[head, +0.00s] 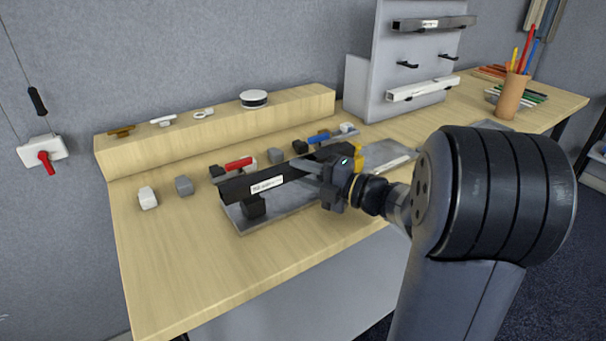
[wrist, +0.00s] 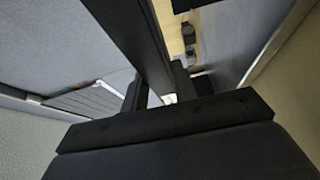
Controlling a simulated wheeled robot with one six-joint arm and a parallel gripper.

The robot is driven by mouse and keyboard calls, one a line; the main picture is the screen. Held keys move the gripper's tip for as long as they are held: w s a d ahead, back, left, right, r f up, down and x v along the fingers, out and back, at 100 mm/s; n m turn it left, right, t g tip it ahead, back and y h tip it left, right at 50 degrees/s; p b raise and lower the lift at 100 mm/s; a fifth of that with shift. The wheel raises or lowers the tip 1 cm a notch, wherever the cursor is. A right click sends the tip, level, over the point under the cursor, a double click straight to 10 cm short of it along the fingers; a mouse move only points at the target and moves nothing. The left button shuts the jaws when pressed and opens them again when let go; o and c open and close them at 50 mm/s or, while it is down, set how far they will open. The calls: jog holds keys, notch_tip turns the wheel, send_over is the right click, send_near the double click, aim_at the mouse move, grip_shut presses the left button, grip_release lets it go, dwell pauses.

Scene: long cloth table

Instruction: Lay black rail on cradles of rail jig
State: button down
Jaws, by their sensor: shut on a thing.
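The black rail (head: 236,189) carries a white label and runs lengthwise over the rail jig (head: 290,212), a grey plate on the front of the table. My gripper (head: 322,172) is shut on the rail from the right. In the wrist view the rail (wrist: 135,38) runs up from between the fingers (wrist: 157,92). A dark cradle (head: 254,207) of the jig is beneath the rail's near end. I cannot tell whether rail and cradle touch. The jig's far part is partly hidden by my gripper and the rail.
A wooden ledge (head: 220,128) bears small parts. A grey rack (head: 385,75) holds a dark rail and a white rail. The front left table is clear.

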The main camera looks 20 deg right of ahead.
jog(key=shift+f+b, duration=0.9)
jog(key=shift+f, duration=0.05)
jog(key=c, duration=1.1)
grip_release()
jog(key=shift+o, duration=0.2)
jog(key=v, duration=1.1)
jog(key=shift+w, duration=0.1)
jog(key=shift+r, duration=0.1)
jog(key=shift+w+a, duration=0.1)
jog(key=shift+a, duration=0.05)
jog(key=x, duration=1)
jog(key=shift+w+a, duration=0.2)
jog(key=shift+a, duration=0.1)
jog(key=shift+d+r+p, duration=0.1)
jog(key=shift+r+p, duration=0.15)
jog(key=shift+p, duration=0.1)
